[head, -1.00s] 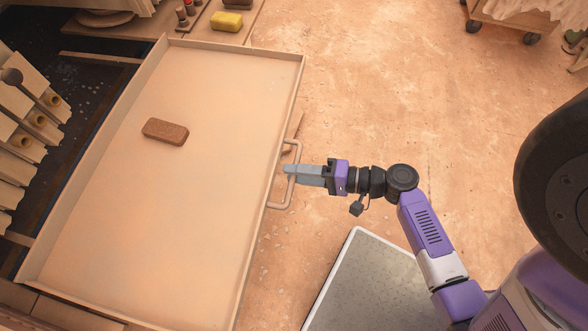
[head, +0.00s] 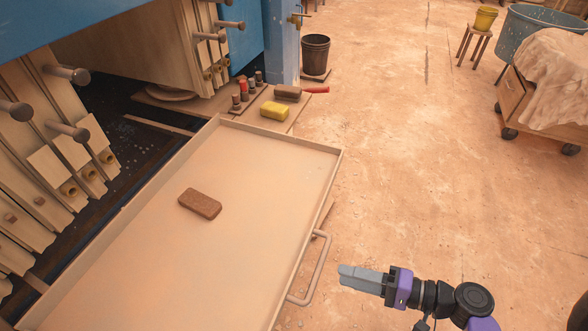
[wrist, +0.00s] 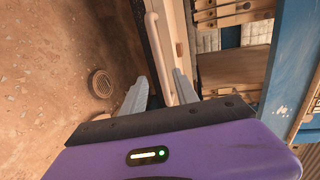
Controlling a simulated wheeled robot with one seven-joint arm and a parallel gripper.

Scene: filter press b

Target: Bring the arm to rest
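My gripper (head: 343,275) is just right of the handle (head: 318,270) of the large shallow tray (head: 130,270) in the head view. A small gap of floor shows between fingertips and handle. In the wrist view the two grey fingers of my gripper (wrist: 160,88) stand apart with nothing held. The handle (wrist: 158,50) shows beyond them, in line with the gap. The arm is stretched out low over the floor.
A brown brick-like block (head: 200,203) lies in the tray. A black bucket (head: 315,54) and a cart (head: 540,100) stand farther back. Floor right of the tray is clear.

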